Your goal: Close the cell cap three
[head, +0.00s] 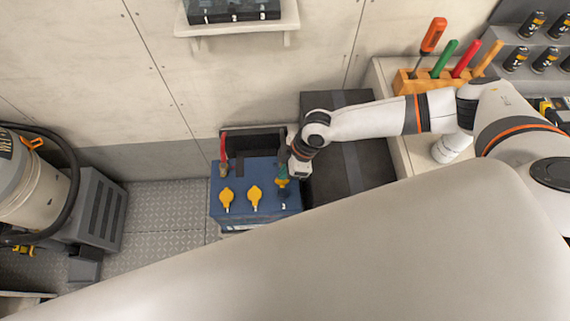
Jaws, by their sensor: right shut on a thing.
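The blue battery (268,212) sits on the floor near the middle of the head view. On its top are two clearly visible yellow caps, a left cap (226,197) and a middle cap (255,196). Cell cap three (282,183), by the printed 3, shows only as a small yellow part beside the gripper tip. My right gripper (285,177) reaches in from the right and is shut on cell cap three. Its fingers hide most of that cap, so I cannot tell how far it is turned. My left gripper is not in view.
A red-handled terminal (223,150) rises at the battery's back left. A dark box (345,190) stands close on the right. Treadplate floor (165,215) is clear to the left.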

